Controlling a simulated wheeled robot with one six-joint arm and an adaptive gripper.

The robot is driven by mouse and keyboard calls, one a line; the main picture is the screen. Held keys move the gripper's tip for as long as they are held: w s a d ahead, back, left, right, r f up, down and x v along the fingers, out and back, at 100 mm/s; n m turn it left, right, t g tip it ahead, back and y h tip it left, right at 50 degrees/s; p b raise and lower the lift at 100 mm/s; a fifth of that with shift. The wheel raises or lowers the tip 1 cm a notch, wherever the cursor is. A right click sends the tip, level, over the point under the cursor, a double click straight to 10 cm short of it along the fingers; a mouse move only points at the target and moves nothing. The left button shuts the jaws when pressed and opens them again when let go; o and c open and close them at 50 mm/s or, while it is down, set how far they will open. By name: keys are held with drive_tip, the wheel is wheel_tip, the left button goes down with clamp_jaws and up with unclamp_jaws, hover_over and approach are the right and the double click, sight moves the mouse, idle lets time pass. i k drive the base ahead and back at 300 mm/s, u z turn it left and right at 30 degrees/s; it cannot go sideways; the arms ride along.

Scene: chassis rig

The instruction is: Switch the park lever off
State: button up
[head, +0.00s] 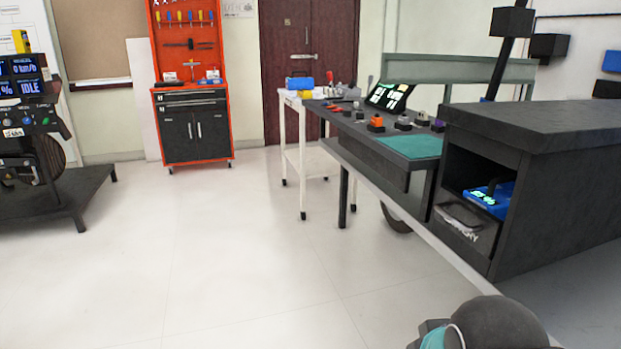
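I cannot make out which control is the park lever. A dark bench (365,148) at the right carries several small controls. One has an orange top (376,122), one is a grey knob (403,121), and a purple one (438,125) sits near the cabinet. A lit screen (389,95) stands behind them. A second rig (40,120) at the left edge has displays, one reading IDLE (30,88), and small buttons below. Only a rounded dark part of my arm shows at the bottom right. My gripper is not in view.
A dark cabinet (545,125) with open shelves fills the right side. A white trolley (300,150) stands left of the bench, and a red tool cabinet (190,85) stands at the back wall. The pale floor (200,260) between the left rig and bench is clear.

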sight(329, 75)
drive_tip(key=i, duration=1.5)
drive_tip(key=u, duration=0.25)
drive_tip(key=i, duration=2)
drive_tip(key=u, duration=0.75)
